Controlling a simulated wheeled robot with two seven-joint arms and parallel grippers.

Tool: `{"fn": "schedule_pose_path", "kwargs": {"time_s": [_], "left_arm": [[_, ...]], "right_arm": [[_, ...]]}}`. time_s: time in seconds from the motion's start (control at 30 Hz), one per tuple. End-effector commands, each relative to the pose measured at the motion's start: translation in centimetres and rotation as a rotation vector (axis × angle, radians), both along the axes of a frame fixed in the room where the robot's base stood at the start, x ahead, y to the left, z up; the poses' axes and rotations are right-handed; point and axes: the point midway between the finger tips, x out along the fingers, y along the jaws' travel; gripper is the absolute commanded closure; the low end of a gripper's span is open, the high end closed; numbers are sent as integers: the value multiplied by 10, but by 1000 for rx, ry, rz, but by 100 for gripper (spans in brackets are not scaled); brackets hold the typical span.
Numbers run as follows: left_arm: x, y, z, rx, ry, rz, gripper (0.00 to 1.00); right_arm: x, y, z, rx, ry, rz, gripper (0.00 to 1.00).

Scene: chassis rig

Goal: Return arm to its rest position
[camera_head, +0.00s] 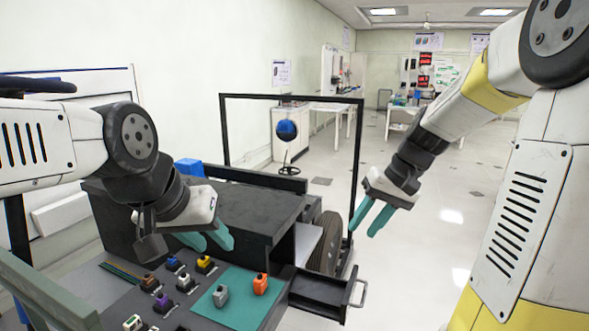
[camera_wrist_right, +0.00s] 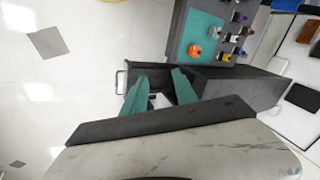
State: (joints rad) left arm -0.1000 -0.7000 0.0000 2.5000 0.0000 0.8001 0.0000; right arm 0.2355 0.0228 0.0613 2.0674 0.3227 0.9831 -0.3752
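My right arm comes in from the right in the head view. Its gripper (camera_head: 365,227) hangs in the air to the right of the black frame, with its teal fingers apart and nothing between them. In the right wrist view the same gripper (camera_wrist_right: 162,95) shows its fingers apart, over the area of the pulled-out black drawer (camera_wrist_right: 133,72). My left gripper (camera_head: 214,243) is above the workbench, behind the teal mat; its fingers look apart and I see nothing held.
The drawer (camera_head: 322,292) sticks out at the bench's right side. A teal mat (camera_head: 236,316) carries a grey and an orange piece (camera_head: 261,284). Several coloured pieces stand left of it. Open floor lies to the right.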

Motion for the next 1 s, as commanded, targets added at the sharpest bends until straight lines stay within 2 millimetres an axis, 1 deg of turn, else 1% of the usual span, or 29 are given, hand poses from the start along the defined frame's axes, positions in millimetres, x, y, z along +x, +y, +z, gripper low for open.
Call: {"fn": "schedule_pose_path", "kwargs": {"time_s": [0.03,0.2,0.33,0.4,0.5,0.6,0.7,0.8,1.0], "left_arm": [[0,0,0,0,0,0,64],[0,0,0,0,0,0,64],[0,0,0,0,0,0,64],[0,0,0,0,0,0,64],[0,0,0,0,0,0,64],[0,0,0,0,0,0,64],[0,0,0,0,0,0,64],[0,0,0,0,0,0,64],[0,0,0,0,0,0,64]], "right_arm": [[-14,5,12,-30,-32,3,66],[-57,14,38,-116,-131,-11,66],[-89,19,51,-163,-217,-24,66],[-105,20,56,-181,-262,-32,66],[-124,20,59,-198,-322,-44,66],[-137,20,60,-206,-368,-53,66],[-144,20,61,-210,-395,-60,66],[-147,20,60,-212,-405,-62,66],[-147,20,60,-211,-406,-64,66]]}}
